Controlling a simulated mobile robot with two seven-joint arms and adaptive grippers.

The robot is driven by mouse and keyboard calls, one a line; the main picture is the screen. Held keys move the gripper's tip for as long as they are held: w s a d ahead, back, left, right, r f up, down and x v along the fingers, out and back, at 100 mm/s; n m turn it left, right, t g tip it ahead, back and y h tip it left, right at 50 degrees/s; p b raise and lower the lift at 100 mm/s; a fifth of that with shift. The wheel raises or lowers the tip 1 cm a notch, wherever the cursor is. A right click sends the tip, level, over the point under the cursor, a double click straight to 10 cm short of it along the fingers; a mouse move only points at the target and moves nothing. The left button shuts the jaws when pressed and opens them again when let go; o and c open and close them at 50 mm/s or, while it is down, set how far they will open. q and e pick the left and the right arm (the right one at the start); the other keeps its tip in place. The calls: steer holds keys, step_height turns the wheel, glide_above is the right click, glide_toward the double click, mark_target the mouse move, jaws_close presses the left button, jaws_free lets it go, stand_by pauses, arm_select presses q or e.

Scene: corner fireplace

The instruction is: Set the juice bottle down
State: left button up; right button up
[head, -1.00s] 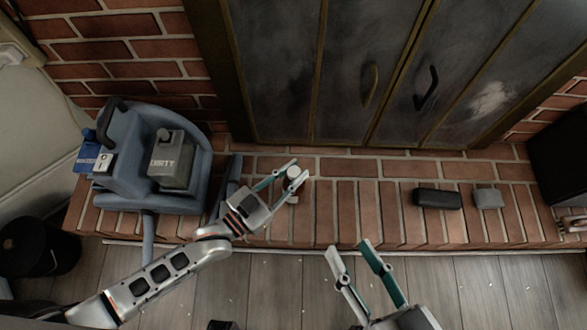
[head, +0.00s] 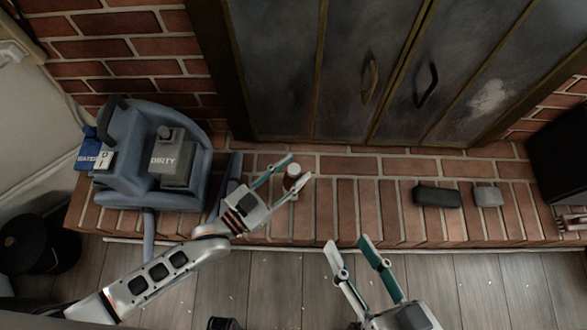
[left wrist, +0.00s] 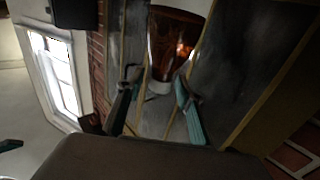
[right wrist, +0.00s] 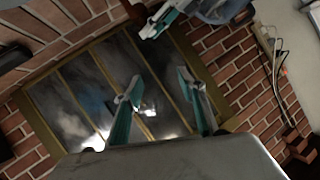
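Those fingers are spread, and the head view shows mostly the bottle's cap and one side. The left wrist view shows its amber body (left wrist: 172,40) and white cap between the two fingers, with gaps at the sides. My right gripper (head: 348,242) is open and empty over the wooden floor in front of the hearth.
A blue-grey cleaning machine (head: 150,160) with a grey tank labelled DIRTY stands left on the hearth (head: 390,220). A black case (head: 437,196) and a small grey box (head: 489,197) lie to the right. Dark fireplace doors (head: 340,80) rise behind. A black bin (head: 40,245) stands lower left.

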arm_select(q)
steer(key=p+v, duration=0.1)
steer(key=v, duration=1)
steer(key=shift+s+a+p, duration=0.2)
steer(key=shift+p, duration=0.15)
arm_select(e)
steer(key=d+n, duration=0.2)
steer(key=shift+w+d+r+h, duration=0.15)
steer(key=shift+w+d+h, duration=0.15)
steer(key=shift+w+d, duration=0.1)
arm_select(q)
steer(key=shift+w+r, duration=0.1)
arm_select(e)
steer(key=shift+a+r, duration=0.1)
